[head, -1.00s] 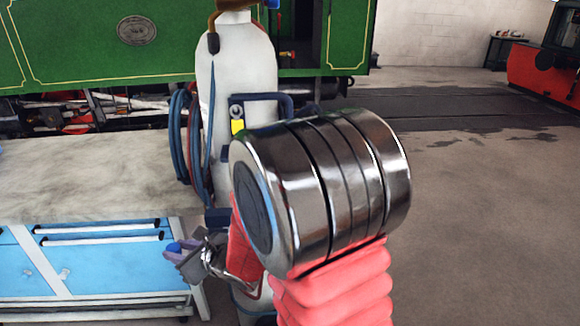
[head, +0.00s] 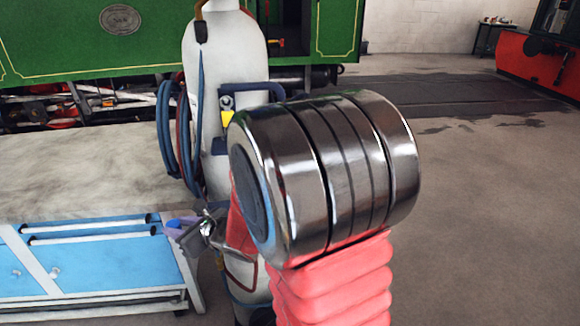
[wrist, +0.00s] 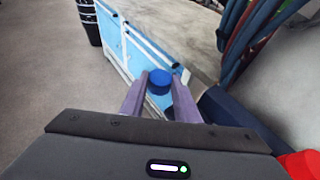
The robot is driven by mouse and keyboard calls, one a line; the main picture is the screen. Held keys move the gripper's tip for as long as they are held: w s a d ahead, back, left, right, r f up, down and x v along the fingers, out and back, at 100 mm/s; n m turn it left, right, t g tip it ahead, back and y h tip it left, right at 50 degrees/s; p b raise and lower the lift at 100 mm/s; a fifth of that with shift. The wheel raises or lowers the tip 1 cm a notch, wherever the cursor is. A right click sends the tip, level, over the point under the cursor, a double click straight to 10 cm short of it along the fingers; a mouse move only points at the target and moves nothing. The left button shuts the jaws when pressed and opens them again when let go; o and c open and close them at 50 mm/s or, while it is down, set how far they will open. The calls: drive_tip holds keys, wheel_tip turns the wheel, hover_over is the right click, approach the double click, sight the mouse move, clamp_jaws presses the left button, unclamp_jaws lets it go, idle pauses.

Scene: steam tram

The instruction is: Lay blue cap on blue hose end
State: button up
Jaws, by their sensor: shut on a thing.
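The blue cap (wrist: 160,82) sits between the two purple fingers of my gripper (wrist: 159,90) in the wrist view. My gripper is shut on it. In the head view my gripper (head: 182,226) is left of my arm, in front of the workbench's right end, with a bit of the blue cap (head: 173,222) showing at its tip. Blue hose (head: 165,130) hangs in loops at the left side of a white gas cylinder (head: 215,100), beside red hose. The hoses also show in the wrist view (wrist: 236,22). I cannot make out the blue hose's end.
A workbench (head: 80,165) with blue drawers stands at the left, its top bare. The cylinder stands close behind my gripper. A green steam tram (head: 60,35) is at the back. Open floor (head: 480,220) lies at the right. A dark bin (wrist: 88,20) stands past the bench.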

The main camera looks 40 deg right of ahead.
drive_tip(key=s+d+r+m+h, duration=0.1)
drive_tip(key=s+d+r, duration=0.3)
drive_tip(key=d, duration=0.5)
drive_tip(key=s+d+r+m+h, duration=0.1)
drive_tip(key=s+d+r, duration=0.3)
drive_tip(key=d, duration=0.5)
drive_tip(key=s+d+r+m+h, duration=0.1)
drive_tip(key=s+d+r, duration=0.3)
drive_tip(key=d, duration=0.5)
drive_tip(key=shift+s+d+r+m+h, duration=0.25)
drive_tip(key=shift+s+r+m+h, duration=0.15)
drive_tip(key=shift+s+h, duration=0.25)
drive_tip(key=shift+w+f, duration=0.1)
drive_tip(key=shift+f, duration=0.15)
wheel_tip(320, 180, down, 7)
drive_tip(key=shift+r, duration=0.2)
drive_tip(key=shift+f, duration=0.45)
drive_tip(key=shift+f, duration=0.25)
